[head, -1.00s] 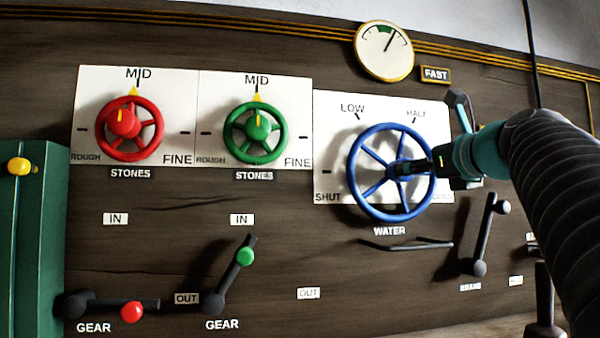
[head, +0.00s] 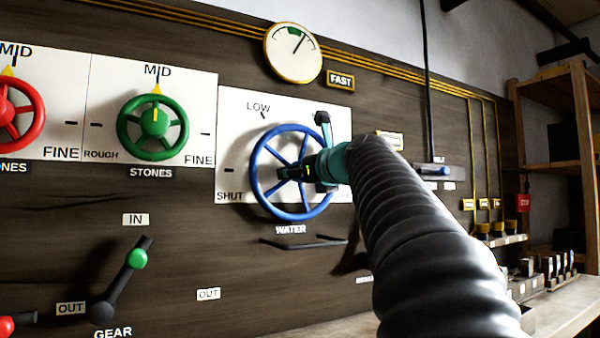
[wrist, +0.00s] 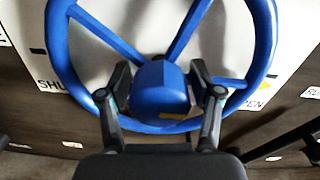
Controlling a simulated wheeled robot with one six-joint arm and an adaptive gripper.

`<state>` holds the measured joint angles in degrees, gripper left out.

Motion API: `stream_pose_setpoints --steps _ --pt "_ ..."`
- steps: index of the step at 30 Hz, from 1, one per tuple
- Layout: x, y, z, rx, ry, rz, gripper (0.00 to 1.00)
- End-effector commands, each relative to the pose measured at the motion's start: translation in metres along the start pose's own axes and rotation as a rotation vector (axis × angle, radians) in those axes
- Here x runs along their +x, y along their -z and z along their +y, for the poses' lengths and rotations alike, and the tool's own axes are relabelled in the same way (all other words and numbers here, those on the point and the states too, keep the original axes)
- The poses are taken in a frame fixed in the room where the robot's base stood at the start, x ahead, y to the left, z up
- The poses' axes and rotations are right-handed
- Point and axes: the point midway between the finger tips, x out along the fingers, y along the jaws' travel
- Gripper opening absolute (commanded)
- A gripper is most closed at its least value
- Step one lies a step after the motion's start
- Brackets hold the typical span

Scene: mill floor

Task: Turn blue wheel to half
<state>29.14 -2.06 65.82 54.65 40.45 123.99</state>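The blue wheel (head: 259,187) labelled WATER is mounted on a white dial plate (head: 232,166) in the head view. LOW and SHUT show; the HALF mark is hidden behind my gripper and arm. In the wrist view the blue wheel (wrist: 263,30) fills the upper part, with SHUT at left and OPEN partly covered at right. My gripper (wrist: 160,75) has one finger on each side of the square blue hub (wrist: 158,85), and both appear to touch it. My gripper (head: 296,172) is at the hub in the head view too. A yellow mark (wrist: 170,115) shows on the hub.
A green wheel (head: 153,97) and a red wheel (head: 40,108) are at left. A round gauge (head: 293,53) hangs above, beside a FAST label (head: 340,79). A bench and shelf (head: 548,85) stand at right.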

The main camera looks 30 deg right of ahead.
Motion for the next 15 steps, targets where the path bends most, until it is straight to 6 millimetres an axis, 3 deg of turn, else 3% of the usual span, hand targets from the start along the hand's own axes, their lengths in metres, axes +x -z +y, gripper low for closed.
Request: stream_pose_setpoints --steps 1,5,7,15 --pt "-0.0001 0.0000 0.0000 0.000 0.000 0.000 0.44" --pt "-0.0002 -0.0001 -0.0001 0.000 0.000 0.000 0.13" --pt "-0.0004 0.0017 -0.0099 0.000 0.004 0.000 0.13" --pt "-0.0006 -0.0001 -0.0023 -0.036 0.004 0.001 0.13"
